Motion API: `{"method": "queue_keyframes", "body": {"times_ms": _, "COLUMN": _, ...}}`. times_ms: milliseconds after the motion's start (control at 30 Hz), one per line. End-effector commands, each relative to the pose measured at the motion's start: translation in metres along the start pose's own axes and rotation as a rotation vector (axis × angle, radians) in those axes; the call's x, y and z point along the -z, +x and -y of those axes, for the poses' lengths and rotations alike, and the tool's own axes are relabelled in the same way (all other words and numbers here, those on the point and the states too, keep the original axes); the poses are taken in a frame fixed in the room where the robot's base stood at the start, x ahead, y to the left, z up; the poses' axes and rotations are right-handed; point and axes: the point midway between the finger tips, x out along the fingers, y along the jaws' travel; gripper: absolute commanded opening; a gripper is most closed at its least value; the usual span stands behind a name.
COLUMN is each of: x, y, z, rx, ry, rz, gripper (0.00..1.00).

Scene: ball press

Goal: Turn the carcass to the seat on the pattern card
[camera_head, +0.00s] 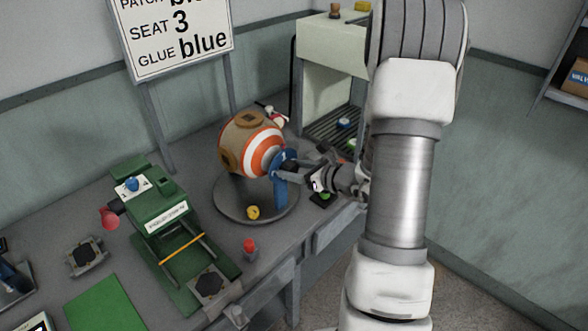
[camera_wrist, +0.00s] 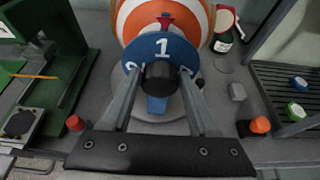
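The carcass (camera_head: 239,136) is a tan ball with orange and white rings, on a round grey turntable (camera_head: 226,207); in the wrist view its rings (camera_wrist: 133,20) fill the top. A blue plate (camera_wrist: 187,52) marked 1 stands in front of it, with a black knob (camera_wrist: 160,76). My gripper (camera_wrist: 160,78) has a finger on each side of the knob; I cannot tell whether they press on it. In the head view my gripper (camera_head: 300,170) reaches the plate from the right. The pattern card (camera_head: 180,35) reads SEAT 3 and GLUE blue; its top line is cut off.
A green press (camera_head: 160,215) stands left on the bench. A red button (camera_head: 250,247) is at the front edge, and a yellow knob (camera_head: 253,212) is by the turntable. A pale cabinet (camera_head: 332,45) with a slatted rack (camera_head: 335,125) stands behind. An orange-topped item (camera_wrist: 260,125) is right of my gripper.

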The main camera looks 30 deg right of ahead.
Motion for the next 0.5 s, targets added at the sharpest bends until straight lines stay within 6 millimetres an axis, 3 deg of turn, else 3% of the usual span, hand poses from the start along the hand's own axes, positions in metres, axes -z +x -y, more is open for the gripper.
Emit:
{"method": "queue_keyframes", "body": {"times_ms": 33, "x": -0.0001, "y": -0.0002, "z": 0.0001, "rx": 0.000, "ry": 0.000, "rz": 0.000, "gripper": 0.49}}
{"method": "queue_keyframes", "body": {"times_ms": 300, "x": -0.0001, "y": -0.0003, "z": 0.0000, "rx": 0.000, "ry": 0.000, "rz": 0.000, "gripper": 0.01}}
{"method": "queue_keyframes", "body": {"times_ms": 500, "x": -0.0001, "y": -0.0003, "z": 0.0000, "rx": 0.000, "ry": 0.000, "rz": 0.000, "gripper": 0.00}}
